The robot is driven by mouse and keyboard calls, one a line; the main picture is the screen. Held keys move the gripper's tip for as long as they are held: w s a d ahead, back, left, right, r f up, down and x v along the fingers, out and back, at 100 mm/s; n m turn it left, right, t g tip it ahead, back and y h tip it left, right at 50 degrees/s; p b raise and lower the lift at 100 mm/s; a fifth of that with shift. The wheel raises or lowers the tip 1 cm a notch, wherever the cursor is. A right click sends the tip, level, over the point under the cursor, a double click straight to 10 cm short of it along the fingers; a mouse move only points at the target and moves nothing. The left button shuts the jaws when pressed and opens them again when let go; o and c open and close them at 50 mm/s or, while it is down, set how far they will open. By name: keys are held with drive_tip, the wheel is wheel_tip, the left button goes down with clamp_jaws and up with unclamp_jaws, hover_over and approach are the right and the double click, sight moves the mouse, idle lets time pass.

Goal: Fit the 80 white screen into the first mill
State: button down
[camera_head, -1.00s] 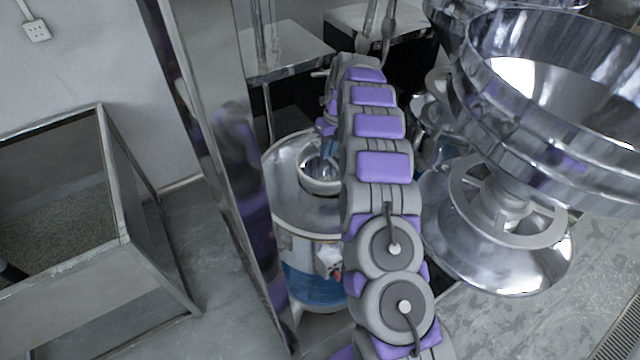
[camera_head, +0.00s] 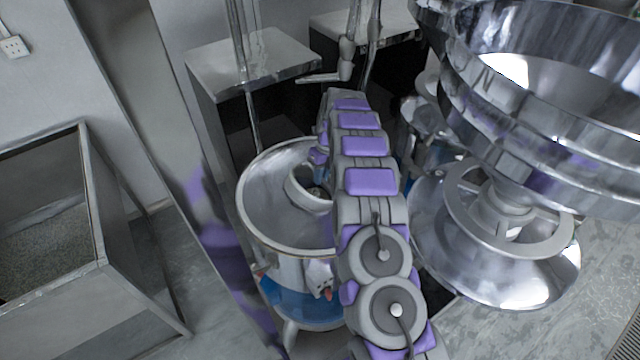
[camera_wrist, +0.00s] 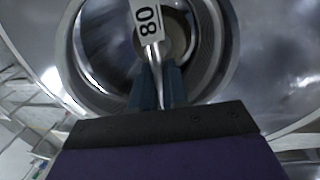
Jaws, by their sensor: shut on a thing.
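The first mill (camera_head: 262,190) is a round steel bowl on a blue-banded base, left of my arm in the head view. A pale ring sits inside its bowl, partly hidden by my arm. In the wrist view my gripper (camera_wrist: 158,88) has its dark blue fingers shut on a thin metal part of the 80 white screen. The screen's white tag (camera_wrist: 147,20) reads 80. Grey circular walls (camera_wrist: 222,45) surround the tag and fingertips in that view. I cannot tell whether the screen touches the mill or is seated.
A large steel funnel-shaped machine (camera_head: 545,110) stands close on the right. A tall steel panel or post (camera_head: 170,150) is on the left, with an open bin of grains (camera_head: 50,250) beyond it. A steel-topped box (camera_head: 250,62) stands behind the mill.

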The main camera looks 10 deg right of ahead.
sight(313, 192)
drive_tip(key=f, duration=0.1)
drive_tip(key=s+a+f, duration=0.1)
drive_tip(key=f, duration=0.1)
drive_tip(key=shift+s+a+f, duration=0.1)
drive_tip(key=shift+s+a, duration=0.15)
drive_tip(key=shift+a, duration=0.05)
drive_tip(key=shift+s+a+f, duration=0.15)
drive_tip(key=shift+s, duration=0.05)
drive_tip(key=shift+w+f, duration=0.1)
drive_tip(key=shift+f, duration=0.2)
drive_tip(key=c, duration=1.4)
unclamp_jaws()
drive_tip(key=shift+w+f, duration=0.15)
drive_tip(key=shift+c, duration=0.2)
drive_tip(key=shift+o, duration=1.4)
drive_tip(key=shift+w+a+r, duration=0.15)
drive_tip(key=shift+a+r, duration=0.05)
drive_tip(key=shift+a, duration=0.3)
drive_tip(key=shift+w+a+r, duration=0.2)
drive_tip(key=shift+a, duration=0.15)
drive_tip(key=shift+w+d+r, duration=0.1)
drive_tip(key=shift+d+r, duration=0.05)
drive_tip(key=shift+d, duration=0.4)
drive_tip(key=shift+w+d+r, duration=0.1)
drive_tip(key=shift+d, duration=0.4)
drive_tip(key=shift+r, duration=0.1)
